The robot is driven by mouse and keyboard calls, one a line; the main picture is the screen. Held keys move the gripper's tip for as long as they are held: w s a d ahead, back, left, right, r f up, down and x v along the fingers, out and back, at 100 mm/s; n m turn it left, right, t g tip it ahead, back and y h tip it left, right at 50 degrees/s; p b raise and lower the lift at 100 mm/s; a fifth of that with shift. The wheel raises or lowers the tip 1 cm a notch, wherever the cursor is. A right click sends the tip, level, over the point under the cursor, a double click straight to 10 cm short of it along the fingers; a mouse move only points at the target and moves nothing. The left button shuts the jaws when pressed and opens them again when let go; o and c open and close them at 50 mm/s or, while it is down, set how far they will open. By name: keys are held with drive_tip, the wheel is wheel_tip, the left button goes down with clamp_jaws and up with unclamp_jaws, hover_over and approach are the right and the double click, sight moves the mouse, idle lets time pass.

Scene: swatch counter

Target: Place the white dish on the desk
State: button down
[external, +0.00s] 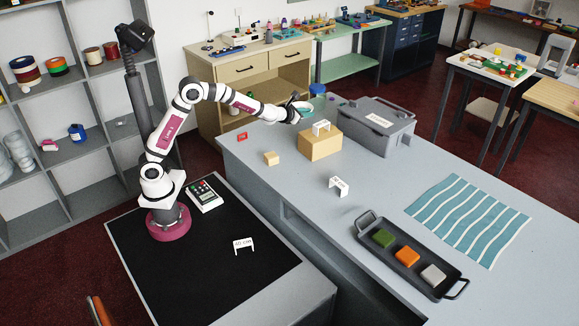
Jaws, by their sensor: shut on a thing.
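My gripper (296,106) is at the end of my outstretched arm, above the far end of the grey desk (370,215). It is shut on a small shallow dish (306,107), pale at the rim with a teal tint inside. The dish is held in the air, left of a blue-capped container and above and behind the tan box. The fingers are small here, and the exact grip on the rim cannot be made out.
A tan box (319,146) with a white label stand on top, a small tan block (271,158) and a grey case (374,128) stand near the dish. A dark tray (381,262) with coloured blocks and a striped cloth (468,219) lie nearer. The desk's middle is mostly clear.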

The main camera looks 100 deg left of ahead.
wheel_tip(320, 180, up, 5)
drive_tip(key=shift+f, duration=0.2)
drive_tip(key=w+d+m+t+h, duration=0.1)
drive_tip(key=w+d+m, duration=0.15)
drive_tip(key=d, duration=0.95)
drive_tip(key=w+d+m+t+h, duration=0.1)
drive_tip(key=w+d+t+h, duration=0.15)
drive_tip(key=d, duration=0.95)
drive_tip(key=w+d+m+h, duration=0.1)
drive_tip(key=w+d, duration=0.2)
drive_tip(key=d, duration=0.9)
drive_tip(key=s+d+m+t+h, duration=0.15)
drive_tip(key=s+d, duration=0.35)
drive_tip(key=d, duration=0.6)
drive_tip(key=s+d+m+h, duration=0.2)
drive_tip(key=s+d, duration=0.4)
drive_tip(key=d, duration=0.4)
drive_tip(key=s+d+m+h, duration=0.15)
drive_tip(key=s+d, duration=0.35)
drive_tip(key=d, duration=0.6)
hover_over(298, 300)
drive_tip(key=f, duration=2.8)
drive_tip(key=shift+s+f, duration=0.2)
drive_tip(key=shift+f, duration=0.15)
wheel_tip(298, 300, down, 4)
drive_tip(key=shift+w+f, duration=0.1)
drive_tip(key=shift+w, duration=0.05)
